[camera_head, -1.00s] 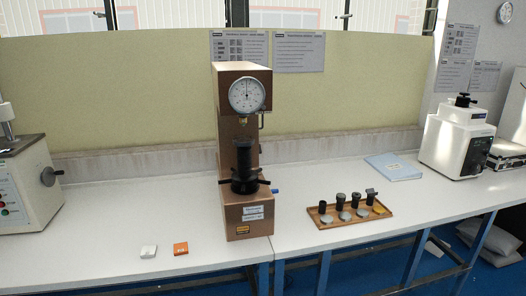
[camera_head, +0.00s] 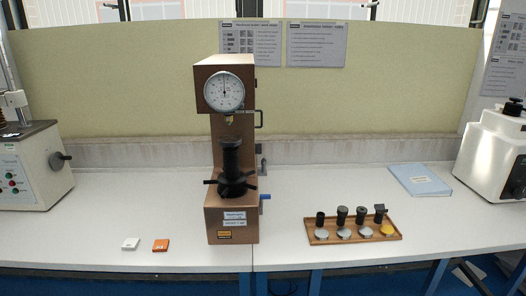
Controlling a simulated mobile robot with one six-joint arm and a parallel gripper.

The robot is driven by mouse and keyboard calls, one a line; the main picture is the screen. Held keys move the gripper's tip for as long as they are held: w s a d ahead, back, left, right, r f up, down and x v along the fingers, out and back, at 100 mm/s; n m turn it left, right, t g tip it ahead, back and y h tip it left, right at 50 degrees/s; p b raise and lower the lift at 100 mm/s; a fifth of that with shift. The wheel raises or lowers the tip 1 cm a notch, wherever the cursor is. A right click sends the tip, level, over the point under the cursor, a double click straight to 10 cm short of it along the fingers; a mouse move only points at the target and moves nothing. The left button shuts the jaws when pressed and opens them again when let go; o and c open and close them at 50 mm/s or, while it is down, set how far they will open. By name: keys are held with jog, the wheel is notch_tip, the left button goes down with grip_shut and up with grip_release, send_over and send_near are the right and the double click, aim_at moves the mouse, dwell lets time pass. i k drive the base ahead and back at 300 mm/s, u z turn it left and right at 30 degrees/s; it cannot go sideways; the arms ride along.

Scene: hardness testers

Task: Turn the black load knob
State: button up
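A brown hardness tester (camera_head: 228,83) with a round white dial (camera_head: 224,92) stands upright in the middle of the white bench. A black column with a spoked black handwheel (camera_head: 231,183) is at its front. On its right side are a small dark part (camera_head: 262,165), too small to make out clearly, and a blue-tipped lever (camera_head: 265,197). A black knob (camera_head: 60,160) sticks out from the right side of a white machine (camera_head: 36,178) at the left. I cannot tell which dark part is the load knob. My gripper is not in view.
A wooden tray (camera_head: 353,237) with black fittings and round discs lies right of the tester. A white block (camera_head: 131,243) and an orange block (camera_head: 161,245) lie near the front edge. A blue folder (camera_head: 420,180) and another white machine (camera_head: 493,155) are at right. Bench (camera_head: 310,184) behind the tray is clear.

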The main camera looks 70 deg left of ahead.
aim_at(258, 147)
jog(key=i, duration=2.05)
jog(key=z, duration=0.1)
jog(key=k, duration=0.2)
jog(key=u, duration=3.25)
